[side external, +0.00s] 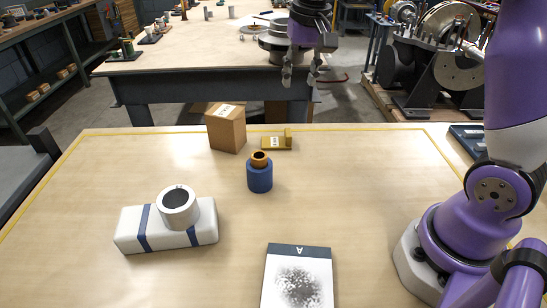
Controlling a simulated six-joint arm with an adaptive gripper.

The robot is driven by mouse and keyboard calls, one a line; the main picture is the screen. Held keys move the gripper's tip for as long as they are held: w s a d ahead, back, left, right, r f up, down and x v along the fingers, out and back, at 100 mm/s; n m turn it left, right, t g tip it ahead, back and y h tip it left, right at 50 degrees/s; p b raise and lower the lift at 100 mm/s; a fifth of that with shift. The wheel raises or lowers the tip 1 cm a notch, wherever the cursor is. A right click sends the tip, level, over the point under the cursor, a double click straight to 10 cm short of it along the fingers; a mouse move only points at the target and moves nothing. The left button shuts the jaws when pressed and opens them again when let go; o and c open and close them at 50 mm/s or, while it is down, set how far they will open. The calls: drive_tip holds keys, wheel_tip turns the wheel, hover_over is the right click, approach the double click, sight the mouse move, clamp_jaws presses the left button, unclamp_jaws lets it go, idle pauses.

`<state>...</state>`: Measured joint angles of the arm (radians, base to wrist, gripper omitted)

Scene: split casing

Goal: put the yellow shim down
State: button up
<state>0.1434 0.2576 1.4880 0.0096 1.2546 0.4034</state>
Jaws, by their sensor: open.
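A yellow piece (275,143), the only thing here that fits the yellow shim, rests on the table towards the back. It has a flat base with a white label and a short raised tab at its right end. My gripper (301,78) is at the top of the picture, with its two fingers pointing down and spread apart. It is open, with nothing visible between the fingers. It appears well above the table and apart from the yellow piece.
A cardboard box (226,130) stands left of the yellow piece. A blue cylinder (260,177) with a bronze bushing stands in front. A white casing (160,236) with blue bands bears a grey ring (178,205). A speckled plate (298,280) marked A lies at the front. The table's right middle is clear.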

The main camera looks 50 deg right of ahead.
drive_tip(key=s+a+n+t, duration=0.2)
drive_tip(key=s+n, duration=0.1)
drive_tip(key=s, duration=0.4)
drive_tip(key=s+a+f+n+t, duration=0.1)
drive_tip(key=s+a+n+t, duration=0.1)
drive_tip(key=s, duration=0.6)
drive_tip(key=shift+s+a+n, duration=0.15)
drive_tip(key=shift+a+n, duration=0.5)
drive_tip(key=shift+n, duration=0.05)
